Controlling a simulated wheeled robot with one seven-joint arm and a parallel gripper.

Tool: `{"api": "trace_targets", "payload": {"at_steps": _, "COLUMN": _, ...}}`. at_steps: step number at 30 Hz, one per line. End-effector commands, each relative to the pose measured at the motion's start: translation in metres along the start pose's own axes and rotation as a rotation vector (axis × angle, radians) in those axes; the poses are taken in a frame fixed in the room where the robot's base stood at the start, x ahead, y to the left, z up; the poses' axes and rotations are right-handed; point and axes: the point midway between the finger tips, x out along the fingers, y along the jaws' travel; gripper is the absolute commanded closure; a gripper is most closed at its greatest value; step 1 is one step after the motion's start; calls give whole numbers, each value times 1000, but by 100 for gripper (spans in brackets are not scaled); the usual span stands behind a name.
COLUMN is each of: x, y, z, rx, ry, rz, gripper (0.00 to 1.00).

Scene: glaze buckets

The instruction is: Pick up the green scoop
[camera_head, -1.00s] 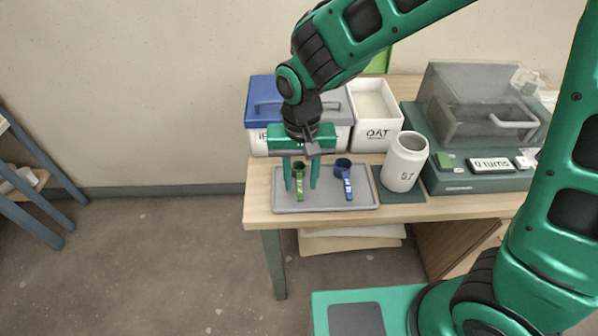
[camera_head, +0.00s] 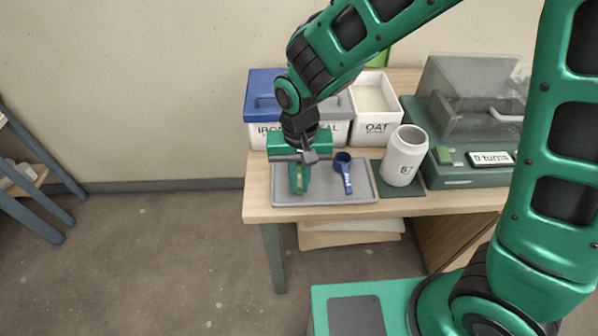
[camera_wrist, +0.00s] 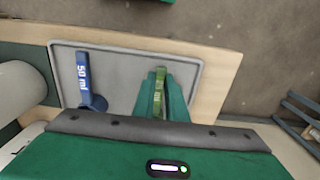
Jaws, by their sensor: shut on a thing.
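The green scoop (camera_head: 299,184) is on the grey tray (camera_head: 330,199), to the left of the blue scoop (camera_head: 344,172). My gripper (camera_head: 299,186) points down over the tray and is shut on the green scoop, hiding most of it in the head view. In the wrist view the green scoop's handle (camera_wrist: 159,92) shows between my fingers, and its cup is hidden. The blue scoop, marked 50 ml, lies apart from my fingers in the wrist view (camera_wrist: 83,78).
A white jar (camera_head: 404,156) stands on a dark mat right of the tray. Behind are a blue-lidded bin (camera_head: 262,95) and a white OAT bin (camera_head: 376,122). A green machine with a clear cover (camera_head: 470,100) is at the right.

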Motion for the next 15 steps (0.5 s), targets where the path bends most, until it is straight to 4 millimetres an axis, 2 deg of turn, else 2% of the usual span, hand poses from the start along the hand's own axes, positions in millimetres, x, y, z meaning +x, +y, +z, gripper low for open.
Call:
{"api": "trace_targets", "payload": {"at_steps": 5, "x": -8, "y": 0, "z": 0, "rx": 0, "ry": 2, "rz": -1, "gripper": 100}}
{"api": "trace_targets", "payload": {"at_steps": 11, "x": -38, "y": -1, "z": -1, "rx": 1, "ry": 5, "rz": -4, "gripper": 100}}
{"api": "trace_targets", "payload": {"at_steps": 15, "x": -58, "y": -18, "z": 22, "rx": -5, "ry": 3, "rz": -3, "gripper": 100}}
